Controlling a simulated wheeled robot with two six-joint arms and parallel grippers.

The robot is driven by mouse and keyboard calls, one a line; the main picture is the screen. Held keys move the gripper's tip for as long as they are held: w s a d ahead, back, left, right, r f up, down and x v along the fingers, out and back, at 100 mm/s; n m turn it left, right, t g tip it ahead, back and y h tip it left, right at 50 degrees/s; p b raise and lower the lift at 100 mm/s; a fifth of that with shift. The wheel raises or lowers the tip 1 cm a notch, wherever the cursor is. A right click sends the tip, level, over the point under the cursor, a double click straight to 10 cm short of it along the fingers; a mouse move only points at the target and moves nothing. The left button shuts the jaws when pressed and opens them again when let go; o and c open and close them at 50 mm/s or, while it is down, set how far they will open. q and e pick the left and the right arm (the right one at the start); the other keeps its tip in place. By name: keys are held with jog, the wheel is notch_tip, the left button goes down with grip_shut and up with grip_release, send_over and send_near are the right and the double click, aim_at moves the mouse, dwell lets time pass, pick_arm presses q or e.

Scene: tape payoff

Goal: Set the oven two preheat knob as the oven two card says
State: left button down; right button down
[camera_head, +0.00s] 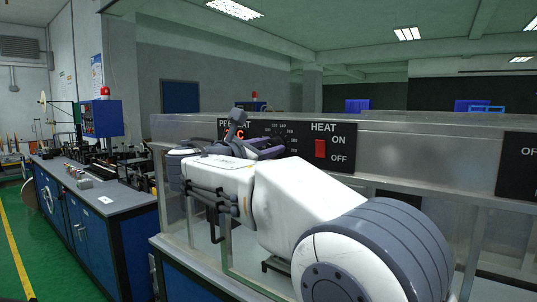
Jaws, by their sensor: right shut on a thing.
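The black control panel (310,131) on the front of the metal oven housing carries a preheat scale in °C, with small numbers around its dial. My right arm reaches across from the lower right, and my right gripper (266,146) is at the dial. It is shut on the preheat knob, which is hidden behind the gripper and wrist. The knob's pointer and set value cannot be read. The oven two card cannot be made out in this view. My left gripper is not in view.
A red heat switch (320,149) marked ON and OFF sits right of the dial. Another black panel (517,165) is cut off at the right edge. A blue bench (100,208) with machinery stands at the left. Green floor (35,255) is open beside it.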

jog(key=m+h+b, duration=0.1)
jog(key=m+b, duration=0.4)
jog(key=m, duration=0.6)
jog(key=shift+a+f+m, duration=0.1)
jog(key=shift+a+m, duration=0.05)
jog(key=shift+m, duration=0.15)
dwell(0.4)
jog(key=c, duration=0.5)
grip_release()
jog(key=b+v, duration=0.1)
jog(key=v, duration=0.9)
jog(key=shift+s+a, duration=0.15)
